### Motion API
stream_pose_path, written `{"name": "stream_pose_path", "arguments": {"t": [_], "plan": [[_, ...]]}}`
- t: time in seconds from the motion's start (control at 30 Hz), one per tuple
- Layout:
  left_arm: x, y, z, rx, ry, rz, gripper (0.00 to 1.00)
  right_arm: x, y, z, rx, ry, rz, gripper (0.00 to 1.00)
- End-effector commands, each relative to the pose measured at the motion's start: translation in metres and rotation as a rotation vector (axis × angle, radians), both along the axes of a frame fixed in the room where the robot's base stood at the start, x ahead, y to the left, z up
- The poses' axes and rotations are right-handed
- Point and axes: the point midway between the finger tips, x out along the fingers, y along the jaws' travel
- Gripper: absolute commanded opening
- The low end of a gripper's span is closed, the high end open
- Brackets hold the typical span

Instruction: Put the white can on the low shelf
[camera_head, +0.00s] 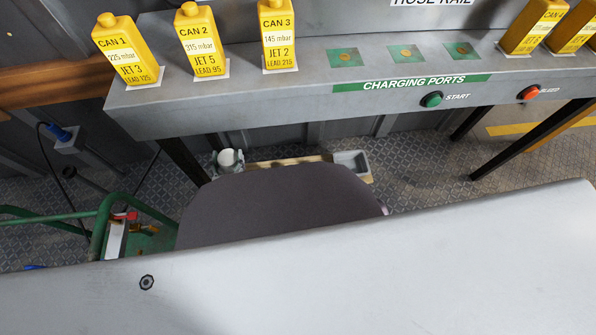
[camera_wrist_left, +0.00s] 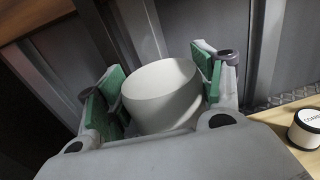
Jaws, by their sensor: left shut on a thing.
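The white can (camera_wrist_left: 160,92) sits between the green-padded fingers of my left gripper (camera_wrist_left: 155,85), which is shut on it. In the head view the can (camera_head: 228,158) shows small below the bench, at the left end of the low shelf (camera_head: 290,162). The wooden low shelf also shows at the right of the left wrist view (camera_wrist_left: 288,124), beside the gripper. I cannot tell whether the can touches the shelf. My arm hides much of the area below. My right gripper is not in view.
The bench (camera_head: 300,95) with yellow cans (camera_head: 203,42) is above. A green tubular frame (camera_head: 100,225) stands at left.

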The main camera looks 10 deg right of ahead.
Motion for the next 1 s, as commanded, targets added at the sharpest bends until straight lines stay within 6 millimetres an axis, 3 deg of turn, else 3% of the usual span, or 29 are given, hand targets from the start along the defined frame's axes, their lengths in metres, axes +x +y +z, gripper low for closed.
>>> {"name": "stream_pose_path", "arguments": {"t": [0.7, 1.0], "plan": [[0.0, -0.001, -0.003, 0.0, -0.002, -0.001, 0.33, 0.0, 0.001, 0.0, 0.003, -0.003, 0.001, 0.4], [0.0, -0.001, -0.026, 0.0, -0.001, -0.002, 0.33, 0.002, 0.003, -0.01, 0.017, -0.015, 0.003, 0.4]]}}
